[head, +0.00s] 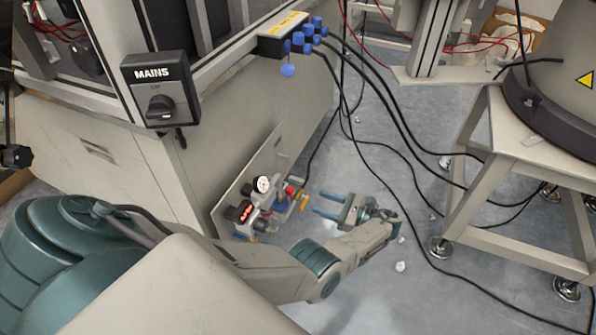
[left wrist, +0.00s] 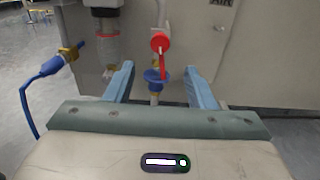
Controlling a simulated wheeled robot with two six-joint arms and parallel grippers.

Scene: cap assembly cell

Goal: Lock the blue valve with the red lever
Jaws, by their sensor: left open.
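The red lever (left wrist: 162,62) hangs down from a round red knob (left wrist: 160,41) in the left wrist view. The blue valve (left wrist: 154,75) sits low behind the lever, on a vertical fitting. In the head view a small red part (head: 290,191) shows on the pneumatic unit beside the cabinet; the lever itself is too small to tell there. My left gripper (head: 318,202) is open and points left at the unit, with a gap before it. In the left wrist view the lever and valve appear between the open fingers of my left gripper (left wrist: 158,72). My right gripper is out of view.
The unit carries a pressure gauge (head: 263,184). A blue hose (left wrist: 36,75) with a brass fitting lies left of the fingers. A cabinet with a MAINS switch (head: 161,104) stands behind. Black cables cross the floor toward a metal stand (head: 490,205) on the right.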

